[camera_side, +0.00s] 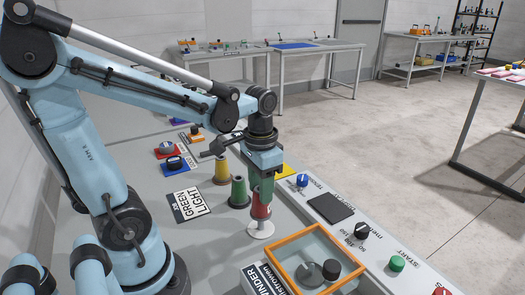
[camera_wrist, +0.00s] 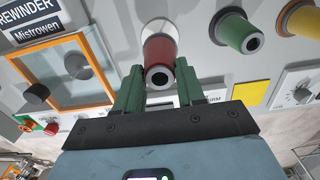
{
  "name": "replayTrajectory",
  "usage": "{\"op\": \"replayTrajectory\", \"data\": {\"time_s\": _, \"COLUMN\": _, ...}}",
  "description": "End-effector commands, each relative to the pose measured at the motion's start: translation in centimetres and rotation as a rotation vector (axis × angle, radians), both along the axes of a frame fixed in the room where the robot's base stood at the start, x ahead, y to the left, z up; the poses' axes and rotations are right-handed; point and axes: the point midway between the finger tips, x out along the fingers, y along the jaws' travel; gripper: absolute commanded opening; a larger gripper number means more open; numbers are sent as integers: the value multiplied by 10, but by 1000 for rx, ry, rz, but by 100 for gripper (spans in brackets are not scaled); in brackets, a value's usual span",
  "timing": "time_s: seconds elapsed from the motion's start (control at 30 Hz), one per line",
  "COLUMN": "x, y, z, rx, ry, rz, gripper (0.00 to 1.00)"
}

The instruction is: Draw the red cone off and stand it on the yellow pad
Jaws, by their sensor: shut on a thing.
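The red cone (camera_side: 261,210) is upright beneath my gripper (camera_side: 263,193), whose green fingers are shut on its upper part. A round white base (camera_side: 261,231) lies below the cone, with a short pale stem between them in the side view. In the wrist view the red cone (camera_wrist: 158,52) stands between the two fingers of my gripper (camera_wrist: 158,72), its dark hole facing the camera. The white base (camera_wrist: 158,27) shows behind it. The yellow pad (camera_side: 286,171) is behind and right of my gripper, partly hidden. It also shows in the wrist view (camera_wrist: 250,92) and looks bare there.
A green cone (camera_side: 238,194) stands close left of the red one, with a mustard cone (camera_side: 221,173) beyond. An orange-framed window (camera_side: 301,270) is in front. A panel with a blue knob (camera_side: 302,181), black knob (camera_side: 362,231) and green button (camera_side: 397,263) lies right.

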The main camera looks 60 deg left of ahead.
Motion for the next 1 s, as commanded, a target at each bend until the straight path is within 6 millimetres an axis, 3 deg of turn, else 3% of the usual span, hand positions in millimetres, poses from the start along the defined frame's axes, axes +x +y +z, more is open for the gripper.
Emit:
{"op": "replayTrajectory", "data": {"time_s": 0.87, "x": 0, "y": 0, "z": 17, "rx": 0, "ry": 0, "rz": 0, "gripper": 2}}
{"op": "replayTrajectory", "data": {"time_s": 1.0, "x": 8, "y": 3, "z": 21, "rx": 0, "ry": 0, "rz": 0, "gripper": 2}}
